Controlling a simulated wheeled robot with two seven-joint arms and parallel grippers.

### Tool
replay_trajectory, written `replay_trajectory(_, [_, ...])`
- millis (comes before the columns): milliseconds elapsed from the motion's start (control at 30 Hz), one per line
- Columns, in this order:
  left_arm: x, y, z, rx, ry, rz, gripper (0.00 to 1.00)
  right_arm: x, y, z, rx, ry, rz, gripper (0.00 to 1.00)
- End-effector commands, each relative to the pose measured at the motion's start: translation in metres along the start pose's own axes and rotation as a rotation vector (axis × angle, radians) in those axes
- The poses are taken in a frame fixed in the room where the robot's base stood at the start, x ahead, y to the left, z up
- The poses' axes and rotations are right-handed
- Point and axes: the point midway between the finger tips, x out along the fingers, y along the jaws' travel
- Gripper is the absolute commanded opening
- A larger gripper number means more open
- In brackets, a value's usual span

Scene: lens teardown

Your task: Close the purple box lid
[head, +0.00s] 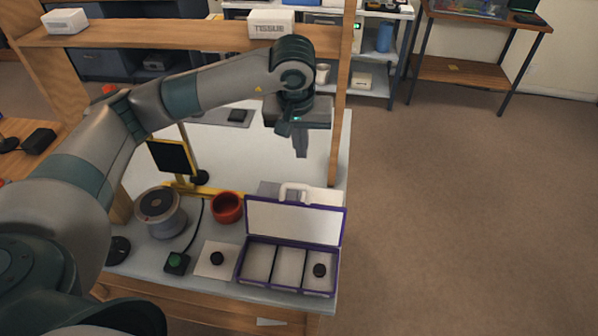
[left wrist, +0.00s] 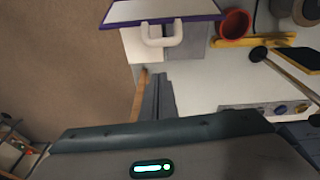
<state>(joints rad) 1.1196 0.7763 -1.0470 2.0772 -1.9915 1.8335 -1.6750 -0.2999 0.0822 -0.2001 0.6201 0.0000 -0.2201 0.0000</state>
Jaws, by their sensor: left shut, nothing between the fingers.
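The purple box (head: 287,290) sits open at the front right of the table. Its lid (head: 294,221) stands raised along the back edge, with a white handle (head: 295,190) on top. The box has three compartments; a black round piece (head: 319,270) lies in the right one. My left gripper (head: 301,150) is shut and empty, above the table behind the raised lid, apart from it. In the left wrist view the shut fingers (left wrist: 157,97) point toward the lid (left wrist: 160,10) and its white handle (left wrist: 162,38). My right gripper is not seen.
A red bowl (head: 227,208), a grey spool (head: 161,213), a green button box (head: 176,262) and a white card (head: 216,260) with a black disc are left of the box. A wooden post (head: 342,100) rises at the table's right edge, near my left gripper.

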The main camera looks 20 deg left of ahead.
Motion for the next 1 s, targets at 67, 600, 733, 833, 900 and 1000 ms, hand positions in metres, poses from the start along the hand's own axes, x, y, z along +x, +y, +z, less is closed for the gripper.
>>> replay_trajectory(67, [-0.005, -0.002, -0.007, 0.05, 0.007, -0.012, 0.0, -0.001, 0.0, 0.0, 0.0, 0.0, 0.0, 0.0])
replay_trajectory(600, [-0.005, -0.003, -0.01, 0.087, 0.008, -0.019, 0.0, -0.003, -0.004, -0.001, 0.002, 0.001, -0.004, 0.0])
replay_trajectory(733, [0.001, -0.003, -0.011, 0.086, 0.007, -0.019, 0.0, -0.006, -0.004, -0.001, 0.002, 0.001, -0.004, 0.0])
replay_trajectory(833, [0.01, -0.003, -0.01, 0.087, 0.005, -0.02, 0.0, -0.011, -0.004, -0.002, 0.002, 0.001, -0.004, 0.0])
replay_trajectory(900, [0.018, -0.004, -0.01, 0.088, 0.005, -0.02, 0.0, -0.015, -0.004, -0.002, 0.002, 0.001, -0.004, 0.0])
replay_trajectory(1000, [0.033, -0.003, -0.01, 0.085, 0.003, -0.02, 0.0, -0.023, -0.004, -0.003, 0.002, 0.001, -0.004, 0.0])
